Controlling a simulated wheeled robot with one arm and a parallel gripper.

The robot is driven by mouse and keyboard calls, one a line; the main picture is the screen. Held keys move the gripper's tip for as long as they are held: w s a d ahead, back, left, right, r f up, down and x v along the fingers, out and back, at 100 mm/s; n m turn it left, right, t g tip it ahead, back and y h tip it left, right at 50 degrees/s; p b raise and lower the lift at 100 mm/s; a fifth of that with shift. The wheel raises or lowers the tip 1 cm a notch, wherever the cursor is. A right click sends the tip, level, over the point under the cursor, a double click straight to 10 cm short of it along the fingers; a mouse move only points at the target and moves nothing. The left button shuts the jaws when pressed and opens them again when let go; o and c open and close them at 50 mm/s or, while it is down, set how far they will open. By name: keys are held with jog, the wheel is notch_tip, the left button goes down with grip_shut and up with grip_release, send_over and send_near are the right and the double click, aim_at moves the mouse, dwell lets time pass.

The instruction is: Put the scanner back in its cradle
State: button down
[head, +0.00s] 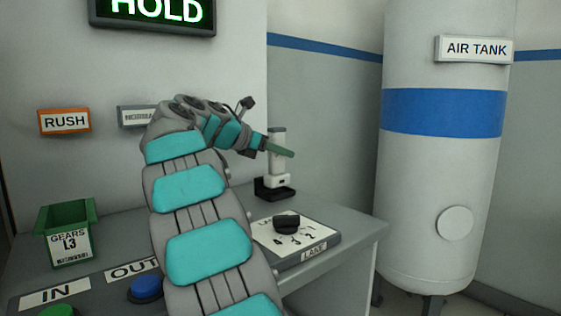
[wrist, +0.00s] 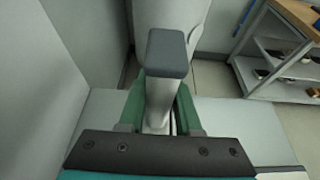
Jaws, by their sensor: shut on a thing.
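The scanner (head: 277,163), pale with a grey top end, stands upright at the back right of the grey bench. My gripper (head: 280,149) has its green fingers shut on the scanner's upper part. In the wrist view the scanner (wrist: 168,55) shows its dark grey end between the two green fingers of my gripper (wrist: 160,108). The dark cradle (head: 267,190) is on the bench directly below the scanner. The scanner's lower end is at or just above the cradle; I cannot tell whether it is fully seated.
A panel with a black knob (head: 287,223) and a LANE label is in front of the cradle. A green GEARS bin (head: 70,240) and a blue button (head: 146,288) are at left. The white air tank (head: 440,180) stands right of the bench. A shelf (wrist: 285,65) shows in the wrist view.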

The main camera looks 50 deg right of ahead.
jog(key=shift+f, duration=1.2)
jog(key=c, duration=0.6)
grip_release()
jog(key=shift+f, duration=0.1)
jog(key=v, duration=1.2)
